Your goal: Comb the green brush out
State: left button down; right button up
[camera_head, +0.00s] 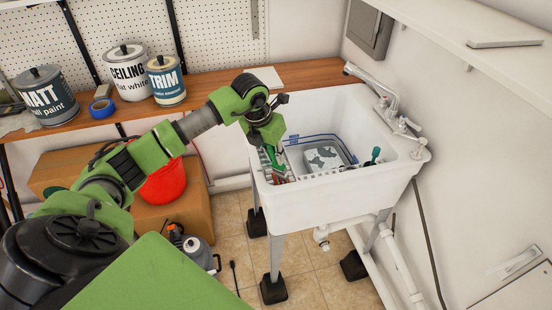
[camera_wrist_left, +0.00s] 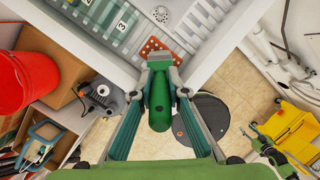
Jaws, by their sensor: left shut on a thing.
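My left gripper (camera_head: 275,155) is over the left end of the white utility sink (camera_head: 345,190), pointing down. In the left wrist view, the gripper (camera_wrist_left: 160,62) is shut on the dark green handle (camera_wrist_left: 159,105) of the green brush, which sits between the two fingers. The brush's head cannot be made out clearly. An orange-red piece with pale dots (camera_wrist_left: 156,47) shows just past the fingertips, inside the sink's near left part; I cannot tell whether it touches the brush.
A faucet (camera_head: 378,85) is at the back right. A red bucket (camera_head: 163,182) stands left of the sink; a yellow wringer bucket (camera_wrist_left: 290,125) stands on the floor. Paint cans line the wooden shelf.

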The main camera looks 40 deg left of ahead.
pick_arm(q)
jog(key=shift+w+a+b, duration=0.3)
jog(key=shift+w+a, duration=0.35)
jog(key=shift+a, duration=0.05)
jog(key=shift+s+d, duration=0.75)
jog(key=shift+d, duration=0.15)
jog(key=shift+w+a+b, duration=0.55)
jog(key=shift+w+a, duration=0.2)
jog(key=shift+a, duration=0.15)
jog(key=shift+s+d+f, duration=0.1)
jog(key=shift+s+d, duration=1.45)
jog(key=shift+d, duration=0.15)
notch_tip(320, 180, up, 8)
jog(key=p, duration=0.4)
jog(key=shift+p, duration=0.3)
